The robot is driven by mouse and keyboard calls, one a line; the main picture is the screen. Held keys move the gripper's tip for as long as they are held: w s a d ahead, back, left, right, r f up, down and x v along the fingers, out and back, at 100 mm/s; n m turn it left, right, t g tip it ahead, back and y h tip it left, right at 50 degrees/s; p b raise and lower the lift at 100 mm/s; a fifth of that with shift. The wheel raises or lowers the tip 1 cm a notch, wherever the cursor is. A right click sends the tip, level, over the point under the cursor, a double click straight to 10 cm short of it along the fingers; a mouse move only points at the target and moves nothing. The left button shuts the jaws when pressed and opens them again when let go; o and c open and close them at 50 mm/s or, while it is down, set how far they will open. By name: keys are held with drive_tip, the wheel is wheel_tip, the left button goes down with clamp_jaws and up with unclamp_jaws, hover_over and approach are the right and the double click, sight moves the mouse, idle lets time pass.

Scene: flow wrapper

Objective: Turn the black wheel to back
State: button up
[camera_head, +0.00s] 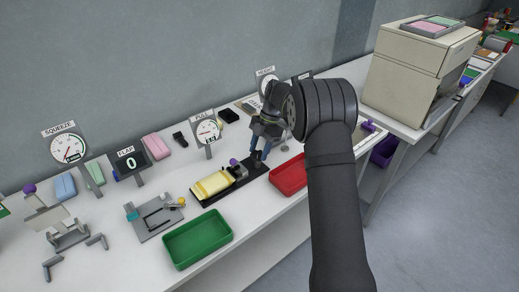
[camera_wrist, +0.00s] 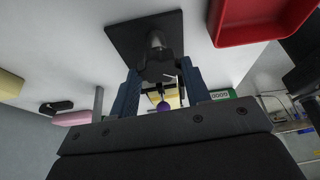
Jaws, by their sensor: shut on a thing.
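The black wheel (camera_wrist: 157,64) shows in the wrist view as a dark lobed knob at the end of a short grey post. The post stands on a black base plate (camera_wrist: 124,34). My gripper (camera_wrist: 161,72) has its two blue fingers on either side of the wheel and is shut on it. In the head view my gripper (camera_head: 259,153) reaches down at the right end of the long black base (camera_head: 213,198). The wheel is mostly hidden there by the fingers, so its turn angle cannot be told.
A yellow block (camera_head: 212,184) and a purple ball (camera_head: 233,162) sit on the same base, left of my gripper. A red tray (camera_head: 290,176) lies close on the right and a green tray (camera_head: 197,239) in front. Dial signs, including PULL (camera_head: 206,129), stand behind.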

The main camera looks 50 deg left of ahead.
idle(0.3)
drive_tip(key=o, duration=1)
drive_tip(key=v, duration=1.7)
drive_tip(key=shift+d+r, duration=0.1)
drive_tip(key=shift+r, duration=0.15)
